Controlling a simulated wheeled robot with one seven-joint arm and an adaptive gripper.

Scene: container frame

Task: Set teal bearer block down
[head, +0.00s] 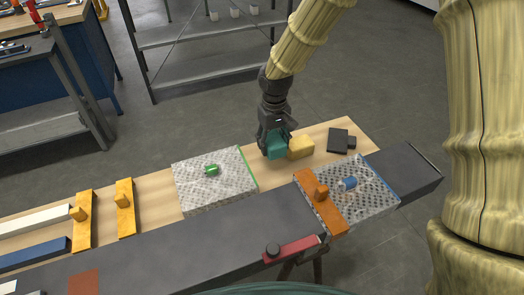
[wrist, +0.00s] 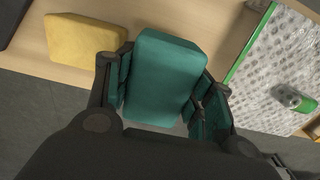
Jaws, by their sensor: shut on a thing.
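The teal bearer block (head: 278,144) is between the fingers of my gripper (head: 274,140), over the far edge of the wooden bench. In the wrist view the teal block (wrist: 162,75) fills the space between both fingers of my gripper (wrist: 162,95), which is shut on it. A yellow block (head: 301,147) lies on the wood just right of the teal block. It shows at the upper left in the wrist view (wrist: 82,40), with a small gap to the gripper. I cannot tell whether the teal block touches the wood.
A patterned grey plate (head: 215,190) with a green knob (head: 211,170) lies left of the gripper. A second plate (head: 376,197) with a blue knob (head: 347,184) and an orange bar (head: 318,203) lie on the dark beam (head: 200,247). A black device (head: 338,141) lies right.

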